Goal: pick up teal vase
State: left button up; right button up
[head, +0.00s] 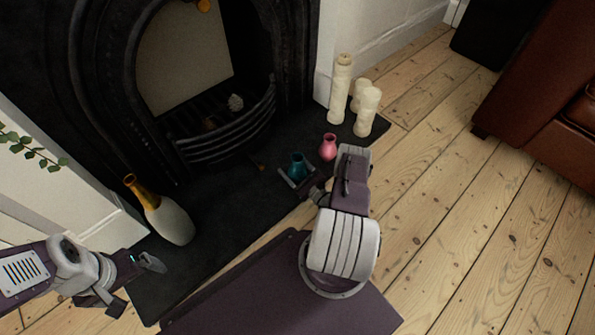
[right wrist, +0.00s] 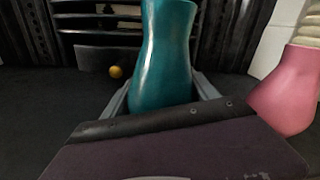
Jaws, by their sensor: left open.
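The teal vase (head: 297,165) stands upright on the dark hearth slab in front of the fireplace. In the right wrist view the teal vase (right wrist: 162,55) fills the middle, its top cut off by the frame. My right gripper (head: 298,183) is low at the vase, with one finger on each side of it. Both fingers show beside the vase's lower part in the right wrist view; whether they press on it I cannot tell. My left gripper (head: 137,285) is open and empty over the hearth's near left end, far from the teal vase.
A pink vase (head: 328,147) stands close to the right of the teal one. Several cream candles (head: 340,90) stand at the hearth's right end. The fireplace grate (head: 225,130) is behind. Floorboards at right are clear.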

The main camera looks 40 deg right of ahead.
jog(key=c, duration=1.1)
notch_tip(320, 180, up, 10)
jog(key=p, duration=0.8)
jog(key=shift+r+p, duration=0.2)
jog(key=shift+p, duration=0.15)
jog(key=shift+f, duration=0.2)
